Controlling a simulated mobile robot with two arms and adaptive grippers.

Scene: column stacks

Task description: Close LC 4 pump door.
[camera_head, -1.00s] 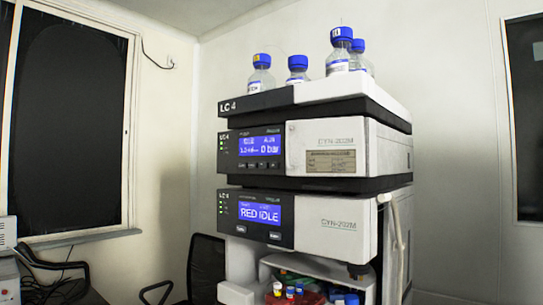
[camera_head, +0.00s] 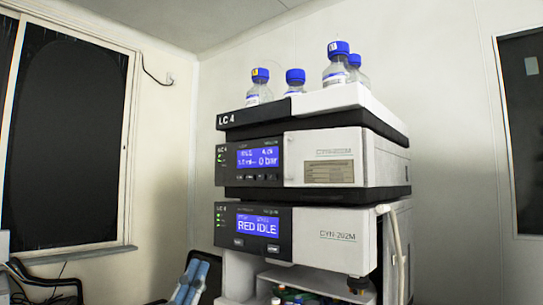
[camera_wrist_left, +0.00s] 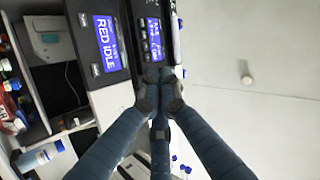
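The LC 4 stack stands right of centre in the head view. Its pump module shows a blue "0 bar" screen (camera_head: 259,158). Beside that screen is a pale front door (camera_head: 322,158) with a tan label; I cannot tell whether it is ajar. My left gripper (camera_head: 196,268) shows at the bottom of the head view, left of and below the stack. In the left wrist view, the dark blue fingers of my left gripper (camera_wrist_left: 160,76) converge with tips together, looking shut and empty, with the stack's screens beyond. My right gripper is not in view.
Below the pump is a "RED IDLE" module (camera_head: 258,227) with an open bay of small bottles under it. Blue-capped bottles (camera_head: 338,68) stand on top of the stack. A white tube (camera_head: 397,250) hangs at its right side. Wall and open air are clear to the right.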

